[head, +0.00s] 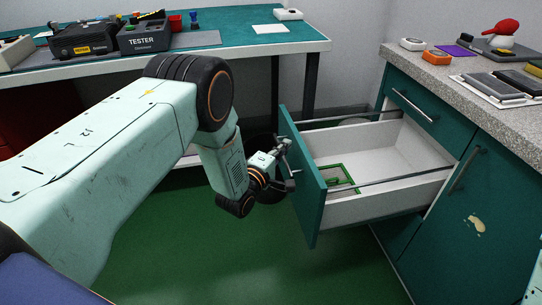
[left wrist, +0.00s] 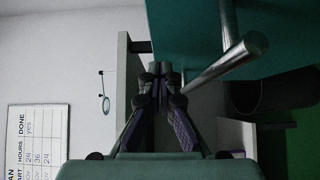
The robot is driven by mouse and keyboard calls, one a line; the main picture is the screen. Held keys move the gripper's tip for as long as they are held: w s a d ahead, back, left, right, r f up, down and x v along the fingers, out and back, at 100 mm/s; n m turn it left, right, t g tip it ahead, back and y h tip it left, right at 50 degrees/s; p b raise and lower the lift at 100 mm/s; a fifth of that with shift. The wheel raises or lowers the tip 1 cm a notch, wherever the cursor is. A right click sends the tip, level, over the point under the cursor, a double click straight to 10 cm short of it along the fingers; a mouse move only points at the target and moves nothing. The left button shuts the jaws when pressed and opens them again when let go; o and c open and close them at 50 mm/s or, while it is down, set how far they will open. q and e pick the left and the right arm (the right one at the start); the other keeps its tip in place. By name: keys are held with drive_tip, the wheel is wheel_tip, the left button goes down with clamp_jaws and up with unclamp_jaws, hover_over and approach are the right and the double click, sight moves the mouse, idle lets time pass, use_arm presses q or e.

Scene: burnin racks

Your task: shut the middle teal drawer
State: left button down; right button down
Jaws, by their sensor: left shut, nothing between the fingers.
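The middle teal drawer stands pulled far out of the grey-topped cabinet; its teal front (head: 303,190) faces left and its pale inside is open to view. My left gripper (head: 288,168) is on the outer side of that front, close to its metal handle. In the left wrist view the left gripper (left wrist: 160,70) has its fingers together with nothing between them. The bar handle (left wrist: 222,65) runs just right of the fingertips, in front of the teal panel (left wrist: 185,30). I cannot tell whether the fingers touch the drawer. My right gripper is out of view.
A green-framed item (head: 343,180) lies in the drawer. The cabinet (head: 465,215) has another teal drawer above and a door beside it. A teal-topped bench (head: 215,42) with tester boxes stands behind. Green floor (head: 230,265) is clear in front. Small items stand on the grey counter (head: 440,70).

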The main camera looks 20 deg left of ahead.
use_arm(q)
drive_tip(key=shift+w+d, duration=0.35)
drive_tip(key=shift+d, duration=0.15)
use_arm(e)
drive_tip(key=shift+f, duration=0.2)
